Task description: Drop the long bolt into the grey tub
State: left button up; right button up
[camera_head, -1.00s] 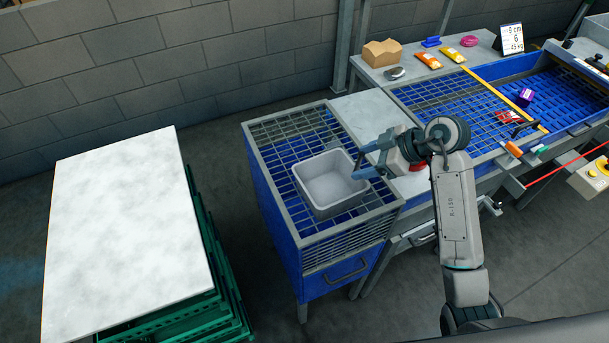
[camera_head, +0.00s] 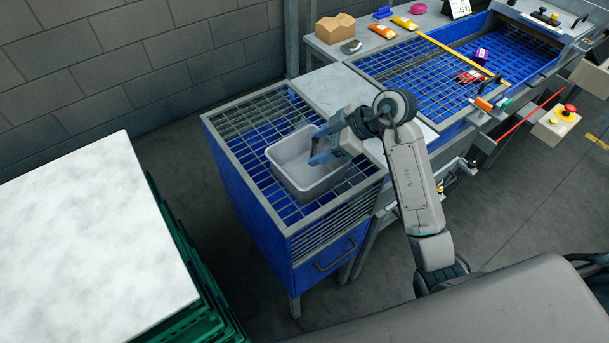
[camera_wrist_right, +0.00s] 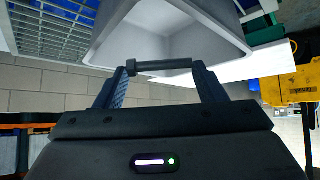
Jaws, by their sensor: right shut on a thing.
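The grey tub (camera_head: 281,174) stands on the blue grated bin, its open top facing up. My right gripper (camera_head: 319,146) is over the tub's right part in the head view. In the right wrist view my right gripper (camera_wrist_right: 160,75) is shut on the long bolt (camera_wrist_right: 165,65), a dark grey rod with a wider head at its left end. The bolt lies crosswise between the two fingers, and the tub (camera_wrist_right: 165,30) fills the space beyond it. The bolt is too small to make out in the head view. My left gripper is not in view.
The blue bin (camera_head: 240,205) has a grated top with room around the tub. A white-topped green crate stack (camera_head: 85,220) stands left across a floor gap.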

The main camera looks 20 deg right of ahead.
jog(key=shift+d+f, duration=0.1)
jog(key=shift+f, duration=0.05)
jog(key=o, duration=1.1)
jog(key=shift+c, duration=0.2)
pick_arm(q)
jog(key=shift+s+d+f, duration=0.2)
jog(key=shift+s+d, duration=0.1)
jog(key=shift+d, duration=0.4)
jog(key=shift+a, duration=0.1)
pick_arm(e)
jog(key=shift+d, duration=0.1)
jog(key=shift+s+d+r, duration=0.25)
jog(key=shift+d+r, duration=0.1)
jog(key=shift+r, duration=0.1)
jog(key=b+v, duration=0.2)
jog(key=v, duration=0.6)
jog(key=shift+d, duration=0.1)
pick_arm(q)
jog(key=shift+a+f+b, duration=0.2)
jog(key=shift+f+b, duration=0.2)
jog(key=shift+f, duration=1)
pick_arm(e)
jog(key=shift+s+d+r, duration=0.3)
jog(key=shift+d+r, duration=0.1)
jog(key=shift+r, duration=0.15)
jog(key=shift+a, duration=0.15)
